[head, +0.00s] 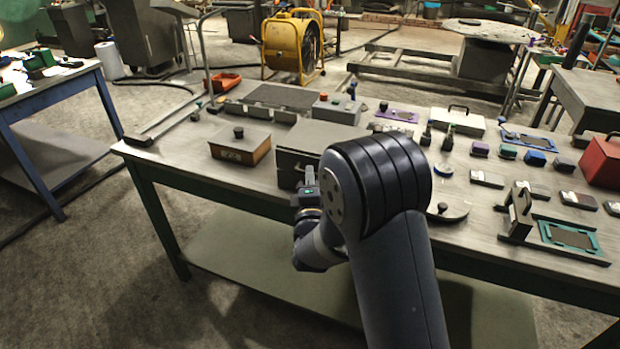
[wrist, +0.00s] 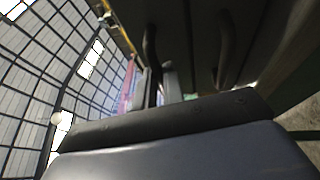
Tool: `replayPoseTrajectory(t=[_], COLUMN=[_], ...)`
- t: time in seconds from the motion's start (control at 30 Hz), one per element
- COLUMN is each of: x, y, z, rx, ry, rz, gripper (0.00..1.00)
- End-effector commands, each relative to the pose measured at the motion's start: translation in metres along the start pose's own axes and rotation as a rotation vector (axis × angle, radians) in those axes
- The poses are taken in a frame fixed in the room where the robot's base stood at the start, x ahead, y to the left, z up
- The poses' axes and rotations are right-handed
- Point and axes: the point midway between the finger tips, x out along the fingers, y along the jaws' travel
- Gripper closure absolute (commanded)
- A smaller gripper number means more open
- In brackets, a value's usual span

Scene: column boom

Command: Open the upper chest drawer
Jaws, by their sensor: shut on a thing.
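The grey chest (head: 320,137) stands at the near edge of the workbench, its front partly hidden by my arm. In the wrist view its dark front (wrist: 190,25) fills the upper middle, with two bar handles side by side in this turned picture. My gripper (head: 308,180) is at the chest front; in the wrist view its fingers (wrist: 155,88) meet the left handle (wrist: 151,50), which appears to be the upper drawer's. They are shut on it. The other handle (wrist: 228,45) is free. I cannot tell whether the upper drawer stands out from the chest.
A wooden box with a dark knob (head: 240,146) sits left of the chest. A grey box with buttons (head: 338,109) is behind it. Several small blocks, a white case (head: 458,121) and a teal-framed fixture (head: 570,237) lie to the right. Floor before the bench is clear at left.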

Motion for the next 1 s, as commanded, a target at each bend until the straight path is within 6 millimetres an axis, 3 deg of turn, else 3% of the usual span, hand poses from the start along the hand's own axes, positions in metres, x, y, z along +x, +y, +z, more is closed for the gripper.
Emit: replayPoseTrajectory(t=[0.17,0.4,0.6,1.0], x=[-0.015,-0.072,-0.102,-0.11], y=[0.0,0.012,0.019,0.021], z=[-0.008,-0.032,-0.044,-0.046], rx=[0.001,0.003,0.002,-0.001], ry=[0.003,0.007,0.005,0.001], rz=[0.0,0.001,-0.001,-0.002], gripper=[1.0,1.0,1.0,1.0])
